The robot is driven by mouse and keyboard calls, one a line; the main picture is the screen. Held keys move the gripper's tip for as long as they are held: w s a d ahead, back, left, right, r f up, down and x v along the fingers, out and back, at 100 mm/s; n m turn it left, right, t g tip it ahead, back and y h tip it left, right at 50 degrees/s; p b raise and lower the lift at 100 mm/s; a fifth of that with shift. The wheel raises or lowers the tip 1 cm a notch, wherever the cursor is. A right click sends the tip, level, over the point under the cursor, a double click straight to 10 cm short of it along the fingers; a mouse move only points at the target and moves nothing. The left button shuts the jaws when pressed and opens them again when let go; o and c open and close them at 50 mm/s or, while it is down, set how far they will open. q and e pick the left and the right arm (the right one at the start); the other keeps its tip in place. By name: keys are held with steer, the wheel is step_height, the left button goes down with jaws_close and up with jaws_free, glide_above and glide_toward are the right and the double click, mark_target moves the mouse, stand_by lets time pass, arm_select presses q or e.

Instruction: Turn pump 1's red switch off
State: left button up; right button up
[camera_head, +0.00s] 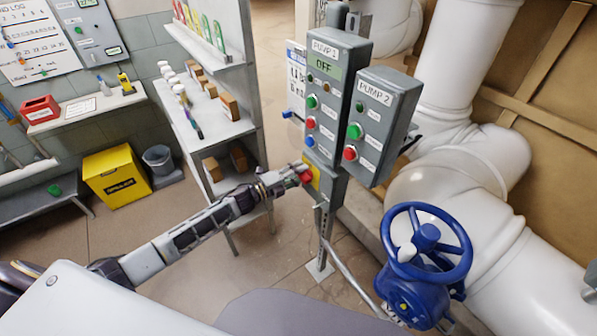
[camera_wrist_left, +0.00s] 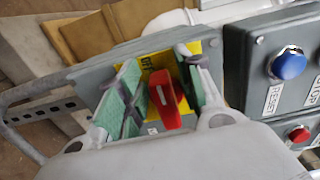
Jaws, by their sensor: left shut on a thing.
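The red switch (camera_head: 306,176) sits on a yellow plate (camera_head: 314,184) low on the pump 1 post, below the grey PUMP 1 box (camera_head: 334,95). That box's green display (camera_head: 324,68) reads OFF. My left gripper (camera_head: 299,171) reaches in from the left and is at the switch. The handle looks tilted in that view. My right gripper is not in view.
The PUMP 2 box (camera_head: 376,125) stands just right of PUMP 1. A blue valve wheel (camera_head: 426,240) and large white pipes (camera_head: 455,165) fill the right side. A shelf rack (camera_head: 205,110) stands behind my left arm. A yellow bin (camera_head: 117,177) is farther left.

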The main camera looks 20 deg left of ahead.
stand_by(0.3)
arm_select(q)
steer(key=o, duration=0.6)
steer(key=shift+o, duration=0.2)
steer(key=v, duration=1.2)
stand_by(0.4)
stand_by(0.4)
